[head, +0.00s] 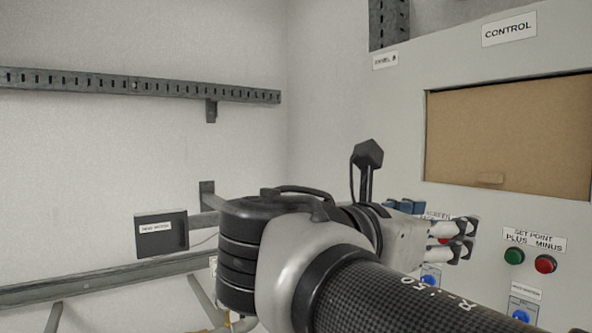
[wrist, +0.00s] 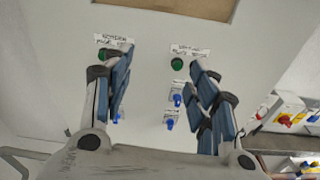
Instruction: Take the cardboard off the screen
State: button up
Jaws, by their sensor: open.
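The brown cardboard (head: 510,135) fills the recessed screen opening below the CONTROL label in the head view. In the wrist view only a strip of the cardboard (wrist: 180,7) shows at the top edge. My gripper (head: 463,241) is below and left of the opening, in front of the panel's button area, apart from the cardboard. In the wrist view my gripper (wrist: 161,62) is open, its fingers wide apart with nothing between them. The screen behind the cardboard is hidden.
The grey control panel (head: 400,130) carries a green button (head: 514,256), a red button (head: 545,263) and blue switches (wrist: 169,124). A dark box (head: 161,233) and a slotted rail (head: 140,85) are on the left. Another panel with switches (wrist: 285,118) shows at right in the wrist view.

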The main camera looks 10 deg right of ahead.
notch_tip(320, 180, up, 5)
jog(key=h+p, duration=0.1)
jog(key=n+p, duration=0.1)
jog(key=p, duration=0.1)
send_near(487, 175)
jog(key=x, duration=0.9)
jog(key=shift+w+d, duration=0.1)
jog(key=shift+d, duration=0.15)
jog(key=shift+c, duration=0.2)
jog(key=c, duration=1.1)
jog(key=shift+r+p, duration=0.35)
jog(key=shift+p, duration=0.1)
jog(key=shift+v, duration=0.8)
jog(key=shift+v, duration=0.85)
